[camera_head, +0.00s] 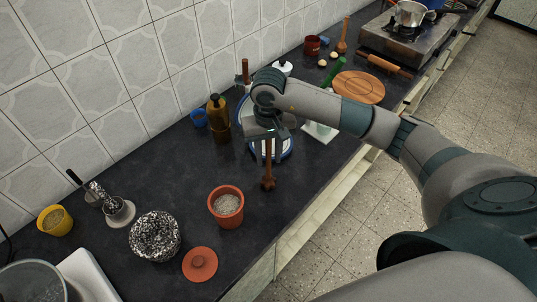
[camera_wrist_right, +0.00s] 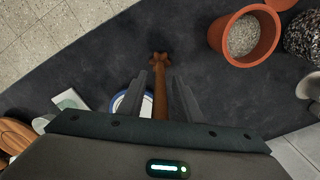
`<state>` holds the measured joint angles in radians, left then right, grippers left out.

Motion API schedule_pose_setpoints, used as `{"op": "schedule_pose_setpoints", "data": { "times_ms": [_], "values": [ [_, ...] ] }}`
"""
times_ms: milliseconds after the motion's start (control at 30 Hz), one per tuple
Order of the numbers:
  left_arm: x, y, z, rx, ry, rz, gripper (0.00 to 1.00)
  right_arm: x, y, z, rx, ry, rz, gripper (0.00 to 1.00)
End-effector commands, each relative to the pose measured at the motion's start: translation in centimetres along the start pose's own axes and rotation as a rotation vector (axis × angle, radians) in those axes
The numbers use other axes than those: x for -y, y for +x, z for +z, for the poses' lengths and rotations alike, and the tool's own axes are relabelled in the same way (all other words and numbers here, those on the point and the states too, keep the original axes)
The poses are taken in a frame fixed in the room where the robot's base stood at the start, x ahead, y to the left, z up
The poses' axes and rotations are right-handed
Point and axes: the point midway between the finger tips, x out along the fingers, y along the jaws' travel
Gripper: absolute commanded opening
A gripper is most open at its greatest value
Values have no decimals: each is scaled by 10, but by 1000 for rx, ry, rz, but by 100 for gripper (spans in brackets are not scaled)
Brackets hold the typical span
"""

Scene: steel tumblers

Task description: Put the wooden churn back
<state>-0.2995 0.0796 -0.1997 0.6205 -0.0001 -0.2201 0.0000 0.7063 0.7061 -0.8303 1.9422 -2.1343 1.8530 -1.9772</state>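The wooden churn (camera_head: 267,168) is brown, with a slim handle and a star-shaped head at its lower end. I cannot tell whether the head touches the dark counter. Behind the gripper a blue-rimmed white vessel (camera_head: 285,152) is partly hidden by my arm. My left gripper is not in view.
An orange pot with pale grain (camera_head: 226,205) stands in front of the churn, with its lid (camera_head: 200,264) nearby. A brown bottle (camera_head: 218,118) and blue mug (camera_head: 199,118) stand by the wall. A silvery round pot (camera_head: 155,236) is at left. Counter right of the orange pot is clear.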

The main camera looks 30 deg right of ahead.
Motion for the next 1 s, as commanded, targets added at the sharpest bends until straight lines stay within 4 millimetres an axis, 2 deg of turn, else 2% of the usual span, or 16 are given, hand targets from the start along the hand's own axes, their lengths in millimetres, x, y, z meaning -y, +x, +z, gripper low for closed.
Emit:
{"op": "schedule_pose_setpoints", "data": {
  "times_ms": [267,367,567,800,1000],
  "values": [
    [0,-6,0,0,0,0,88,0,-5,0,0,0,0,32],
    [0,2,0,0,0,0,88,0,-9,-1,-2,0,-1,32],
    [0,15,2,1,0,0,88,0,-34,-2,-5,-1,-2,32],
    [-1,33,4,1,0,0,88,0,-74,-1,-6,-2,-1,32],
    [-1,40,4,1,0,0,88,0,-102,-1,-4,0,0,32]
  ]
}}
